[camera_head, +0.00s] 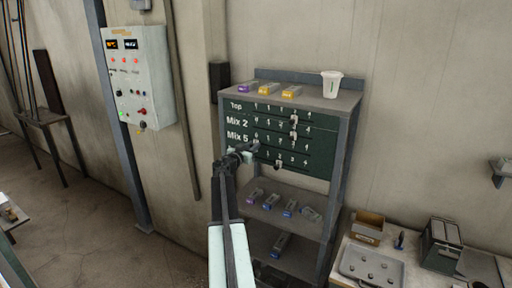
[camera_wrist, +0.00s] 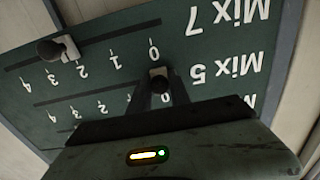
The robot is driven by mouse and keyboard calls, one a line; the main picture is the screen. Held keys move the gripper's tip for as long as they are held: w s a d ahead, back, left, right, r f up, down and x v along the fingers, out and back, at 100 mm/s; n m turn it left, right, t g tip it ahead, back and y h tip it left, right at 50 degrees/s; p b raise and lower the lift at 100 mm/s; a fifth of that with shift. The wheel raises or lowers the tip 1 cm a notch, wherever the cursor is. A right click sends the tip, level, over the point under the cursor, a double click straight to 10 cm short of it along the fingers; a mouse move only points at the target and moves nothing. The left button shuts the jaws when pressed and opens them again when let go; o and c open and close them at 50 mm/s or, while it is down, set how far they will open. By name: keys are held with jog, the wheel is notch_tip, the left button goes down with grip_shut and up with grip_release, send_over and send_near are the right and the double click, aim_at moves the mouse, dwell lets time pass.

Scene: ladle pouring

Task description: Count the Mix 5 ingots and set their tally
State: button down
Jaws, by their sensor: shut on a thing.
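The tally board (camera_head: 320,165) has rows Top, Mix 2, Mix 5 and one partly hidden; the wrist view shows it upside down as Mix 7 (camera_wrist: 230,15). My gripper (camera_head: 251,148) is shut on the dark Mix 5 knob (camera_wrist: 159,74), at the 0 end of its track. The Mix 7 knob (camera_wrist: 52,50) sits near 2. The Top knob (camera_head: 293,118) and Mix 2 knob (camera_head: 293,134) sit near 3. Purple (camera_head: 247,87) and yellow (camera_head: 291,92) ingots lie on the top shelf. Several ingots (camera_head: 290,208) lie below; their mix marks are too small to read.
A white cup (camera_head: 331,84) stands on the rack top. Another ingot (camera_head: 280,245) lies on the lowest shelf. A control box (camera_head: 140,75) hangs on the wall at left. A bench at right holds a tray (camera_head: 372,267) and a cardboard box (camera_head: 368,228).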

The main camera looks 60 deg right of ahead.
jog(key=shift+w+a, duration=0.15)
jog(key=shift+w, duration=0.25)
jog(key=c, duration=1.6)
grip_release()
jog(key=o, duration=0.4)
jog(key=shift+c, duration=0.2)
jog(key=shift+s, duration=0.15)
jog(key=a, duration=0.7)
jog(key=shift+w+a, duration=0.2)
jog(key=shift+a, duration=0.15)
